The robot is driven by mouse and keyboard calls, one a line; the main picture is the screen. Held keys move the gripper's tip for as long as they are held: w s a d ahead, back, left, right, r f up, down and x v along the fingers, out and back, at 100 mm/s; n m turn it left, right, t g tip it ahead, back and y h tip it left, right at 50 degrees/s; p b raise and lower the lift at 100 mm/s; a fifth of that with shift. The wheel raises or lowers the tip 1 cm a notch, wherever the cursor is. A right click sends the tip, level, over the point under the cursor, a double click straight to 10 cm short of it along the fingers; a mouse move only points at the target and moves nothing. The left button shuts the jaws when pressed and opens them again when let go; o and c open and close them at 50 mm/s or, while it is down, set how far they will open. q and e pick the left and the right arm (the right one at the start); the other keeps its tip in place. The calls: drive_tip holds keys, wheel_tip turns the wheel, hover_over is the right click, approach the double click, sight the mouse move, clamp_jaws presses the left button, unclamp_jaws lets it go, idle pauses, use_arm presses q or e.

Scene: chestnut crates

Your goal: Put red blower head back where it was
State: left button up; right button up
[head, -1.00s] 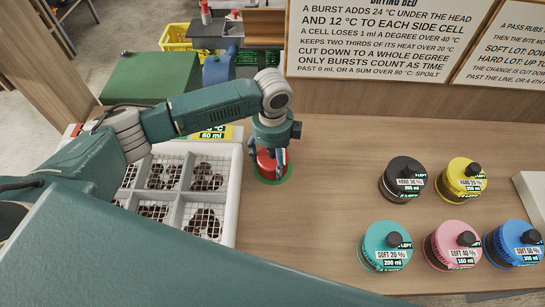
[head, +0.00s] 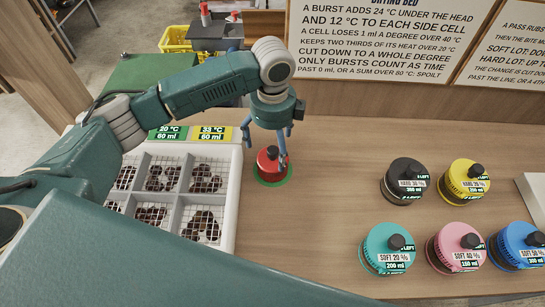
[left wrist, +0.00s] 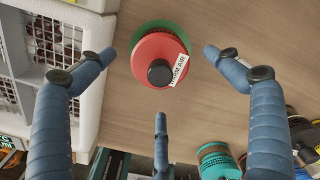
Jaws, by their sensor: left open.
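The red blower head (head: 268,164) stands upright on a green ring (head: 272,182) on the table, just right of the white crate. My right gripper is not in view.
The white crate (head: 236,200) with meshed cells of chestnuts lies left of the red head. Black (head: 403,180), yellow (head: 464,182), teal (head: 388,248), pink (head: 456,247) and blue (head: 517,246) lidded pots stand at the right. The table between is clear.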

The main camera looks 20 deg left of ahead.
use_arm(q)
wheel_tip(320, 180, up, 5)
drive_tip(key=shift+r+b, duration=0.1)
drive_tip(key=shift+b, duration=0.2)
idle(0.4)
